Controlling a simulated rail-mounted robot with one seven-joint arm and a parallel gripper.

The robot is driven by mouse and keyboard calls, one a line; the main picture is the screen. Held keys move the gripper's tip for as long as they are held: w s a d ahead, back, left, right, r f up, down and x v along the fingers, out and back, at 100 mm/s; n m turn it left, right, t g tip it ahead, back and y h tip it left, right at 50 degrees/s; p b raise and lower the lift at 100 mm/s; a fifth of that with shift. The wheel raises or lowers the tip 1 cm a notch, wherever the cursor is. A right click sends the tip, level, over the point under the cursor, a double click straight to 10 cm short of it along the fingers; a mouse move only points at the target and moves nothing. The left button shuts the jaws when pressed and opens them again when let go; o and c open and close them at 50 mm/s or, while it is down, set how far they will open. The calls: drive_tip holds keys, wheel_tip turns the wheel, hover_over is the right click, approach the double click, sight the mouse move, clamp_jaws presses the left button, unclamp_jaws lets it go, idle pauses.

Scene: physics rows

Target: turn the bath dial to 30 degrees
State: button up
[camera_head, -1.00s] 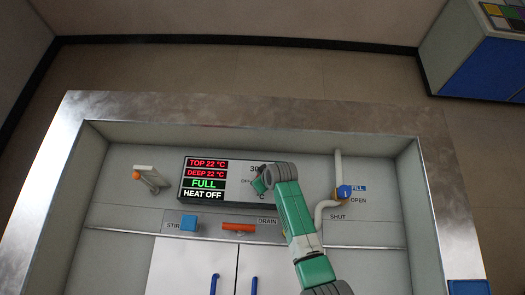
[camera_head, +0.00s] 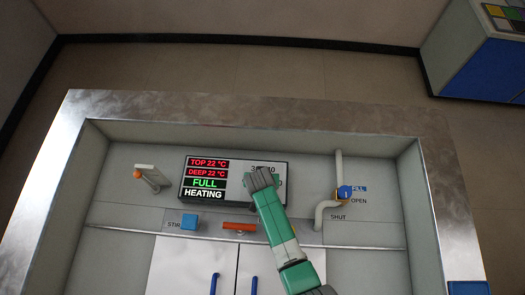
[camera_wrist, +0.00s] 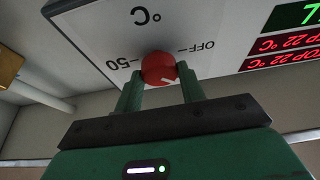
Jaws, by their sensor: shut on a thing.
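The bath dial (camera_wrist: 158,68) is a round red knob on the control panel, seen close in the wrist view. A white mark shows on its lower right edge. The panel (camera_wrist: 105,50) around it shows "OFF", "50" and "°C" upside down. My gripper (camera_wrist: 161,84) is shut on the dial, one green finger on each side. In the head view my gripper (camera_head: 262,180) covers the dial and part of the scale. The display (camera_head: 205,180) reads TOP 22 °C, DEEP 22 °C, FULL and HEATING.
Left of the display is a lever with an orange tip (camera_head: 138,173). Below are a blue STIR knob (camera_head: 189,222) and an orange drain handle (camera_head: 238,227). A pipe with a blue fill valve (camera_head: 345,192) stands close on the right.

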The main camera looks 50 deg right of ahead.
drive_tip(key=shift+w+m+g+h+b, duration=0.1)
drive_tip(key=shift+m+g+h+b, duration=0.3)
drive_tip(key=shift+m, duration=1.2)
drive_tip(key=o, duration=1)
drive_tip(key=v, duration=0.8)
drive_tip(key=shift+w+p, duration=0.1)
drive_tip(key=shift+p, duration=0.3)
